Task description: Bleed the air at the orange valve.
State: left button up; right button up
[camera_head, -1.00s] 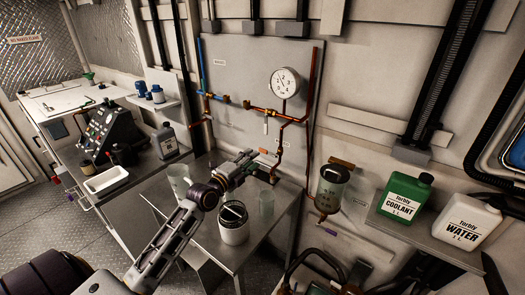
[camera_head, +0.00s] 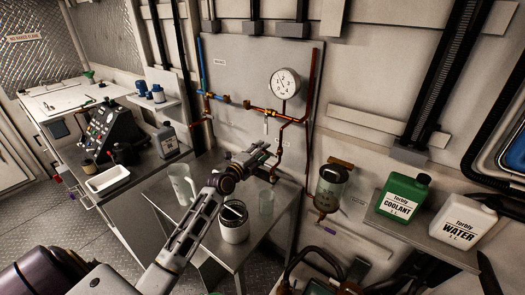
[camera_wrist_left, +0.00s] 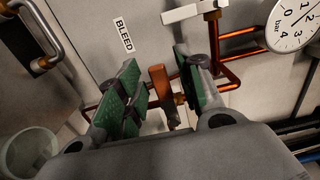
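The orange valve (camera_wrist_left: 160,88) shows in the left wrist view as a flat orange-brown handle on copper pipework, below and right of the BLEED label (camera_wrist_left: 124,38). My left gripper (camera_wrist_left: 158,95) is open, its green-padded fingers on either side of the handle with gaps visible. In the head view the left gripper (camera_head: 262,154) is at the lower panel, in front of the copper pipe; it largely hides the valve there. My right gripper is not in view.
A pressure gauge (camera_head: 285,83) and a white-handled valve (camera_wrist_left: 195,12) are above. Coolant (camera_head: 402,199) and water (camera_head: 463,228) jugs stand on the right shelf.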

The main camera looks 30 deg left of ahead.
pick_arm(q)
jog(key=shift+w+d, duration=0.1)
jog(key=shift+w, duration=0.2)
grip_shut()
dwell(0.4)
